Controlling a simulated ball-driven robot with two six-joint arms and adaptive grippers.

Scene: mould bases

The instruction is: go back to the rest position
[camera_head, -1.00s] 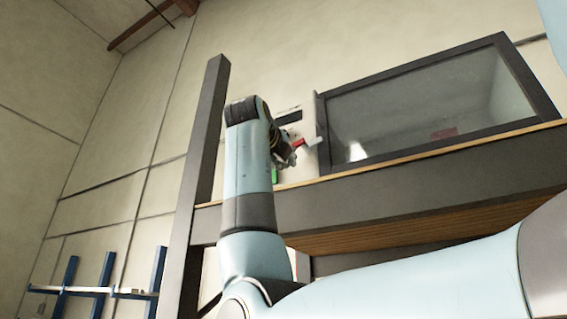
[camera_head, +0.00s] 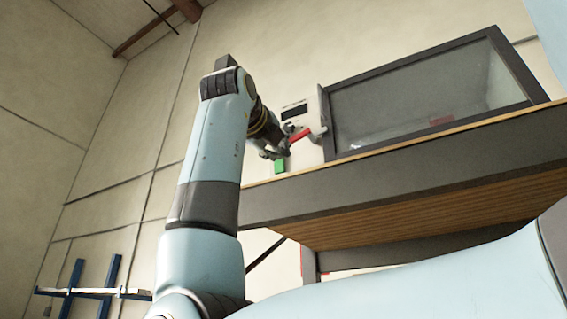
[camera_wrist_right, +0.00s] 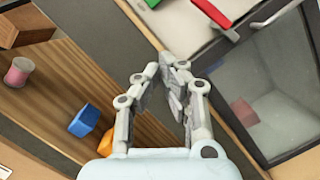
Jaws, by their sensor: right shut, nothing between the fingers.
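The wooden shelf surface lies beyond the fingers on the left of that view.
A glass-fronted machine (camera_head: 430,95) stands on the thick shelf (camera_head: 400,185). Red (camera_wrist_right: 213,12) and green (camera_wrist_right: 232,34) parts are near it.

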